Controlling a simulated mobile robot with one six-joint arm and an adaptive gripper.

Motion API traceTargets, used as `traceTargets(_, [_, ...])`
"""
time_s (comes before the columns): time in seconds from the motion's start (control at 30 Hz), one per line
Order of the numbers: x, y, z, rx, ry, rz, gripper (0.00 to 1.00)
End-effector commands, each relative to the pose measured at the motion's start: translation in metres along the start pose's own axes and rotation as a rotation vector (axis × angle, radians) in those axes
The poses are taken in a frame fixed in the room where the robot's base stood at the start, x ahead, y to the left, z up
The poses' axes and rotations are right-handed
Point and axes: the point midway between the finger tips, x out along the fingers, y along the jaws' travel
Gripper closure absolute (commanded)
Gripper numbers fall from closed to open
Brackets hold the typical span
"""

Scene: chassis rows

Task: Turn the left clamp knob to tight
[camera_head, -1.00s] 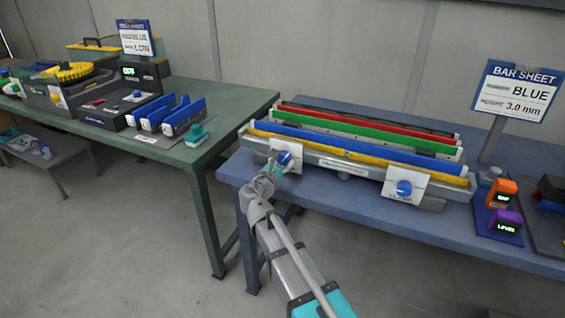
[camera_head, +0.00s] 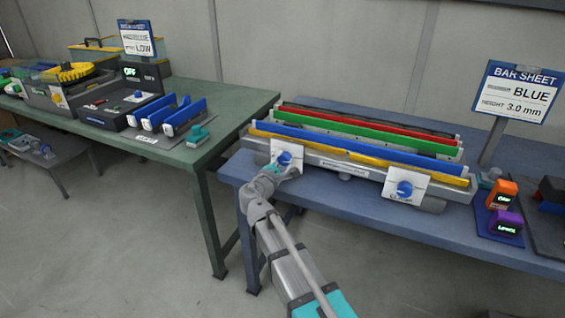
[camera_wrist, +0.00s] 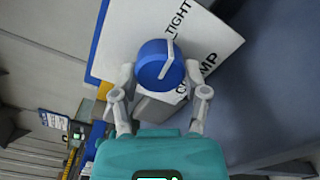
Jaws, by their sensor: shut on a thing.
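The left clamp knob (camera_head: 284,158) is a blue round knob on a white label card (camera_head: 293,150) at the left front of the bar rack. In the wrist view the knob (camera_wrist: 158,62) fills the space between my fingers. Its white pointer line runs up toward the word TIGHT on the card (camera_wrist: 215,45). More lettering on the card is partly covered. My gripper (camera_wrist: 160,76) is shut on the knob, one finger on each side. In the head view my gripper (camera_head: 274,169) reaches the knob from the front and hides its lower part.
A second blue knob (camera_head: 404,189) sits on the right card of the rack. Coloured bars lie along the rack behind the knobs. The bar sheet sign (camera_head: 515,92) and an orange device (camera_head: 501,194) stand at right. A green table (camera_head: 230,112) stands at left.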

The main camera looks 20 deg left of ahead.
Motion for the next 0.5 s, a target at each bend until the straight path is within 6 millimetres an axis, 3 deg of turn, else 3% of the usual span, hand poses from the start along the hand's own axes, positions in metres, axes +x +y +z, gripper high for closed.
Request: traceTargets(0.5, [0.0008,0.0006,0.0001,0.102,-0.001,0.001,0.89])
